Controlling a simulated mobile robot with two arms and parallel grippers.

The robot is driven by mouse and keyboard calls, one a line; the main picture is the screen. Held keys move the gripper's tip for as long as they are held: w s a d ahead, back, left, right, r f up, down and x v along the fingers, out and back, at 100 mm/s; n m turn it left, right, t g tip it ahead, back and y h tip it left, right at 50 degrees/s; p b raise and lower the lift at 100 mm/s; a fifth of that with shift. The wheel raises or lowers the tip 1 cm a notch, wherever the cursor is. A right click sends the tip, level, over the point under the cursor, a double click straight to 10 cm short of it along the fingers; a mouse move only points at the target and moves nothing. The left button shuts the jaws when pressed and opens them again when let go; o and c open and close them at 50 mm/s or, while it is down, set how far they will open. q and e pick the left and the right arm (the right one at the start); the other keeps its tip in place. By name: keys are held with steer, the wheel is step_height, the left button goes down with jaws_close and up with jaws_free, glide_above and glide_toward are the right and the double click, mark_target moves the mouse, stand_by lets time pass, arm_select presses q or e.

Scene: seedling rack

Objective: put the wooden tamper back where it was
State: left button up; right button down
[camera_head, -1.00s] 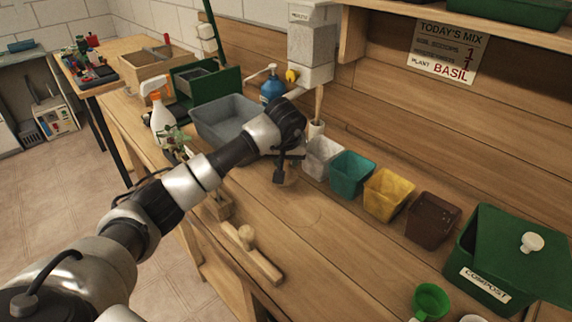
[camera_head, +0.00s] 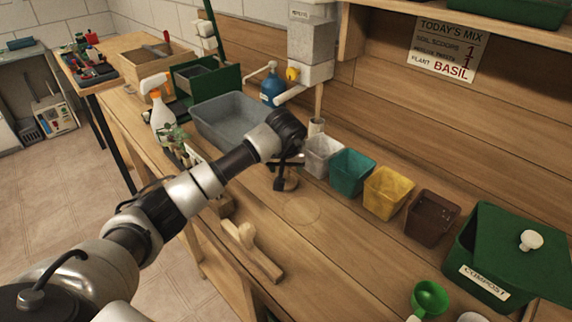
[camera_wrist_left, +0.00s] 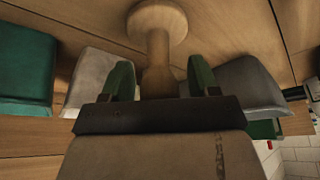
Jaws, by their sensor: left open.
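The wooden tamper (camera_wrist_left: 157,22) has a round disc and a narrower handle. In the left wrist view its handle runs between the two green fingers of my left gripper (camera_wrist_left: 160,78), with gaps beside it. The gripper is open. In the head view my left gripper (camera_head: 285,170) is over the bench, and part of the tamper (camera_head: 288,184) shows under it. A faint circle (camera_head: 300,210) is marked on the bench just in front of the tamper, which is outside it. Whether the disc touches the bench is hard to tell. My right gripper is out of view.
White (camera_head: 323,158), teal (camera_head: 352,174), yellow (camera_head: 386,193) and brown (camera_head: 432,218) bins line the back right of the tamper. A grey tub (camera_head: 230,122) is behind left. A wooden bar with a knob (camera_head: 252,250) lies at the front edge.

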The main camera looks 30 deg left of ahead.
arm_select(q)
steer(key=shift+r, duration=0.25)
steer(key=v, duration=1.2)
steer(key=shift+b, duration=0.3)
steer(key=shift+f, duration=0.15)
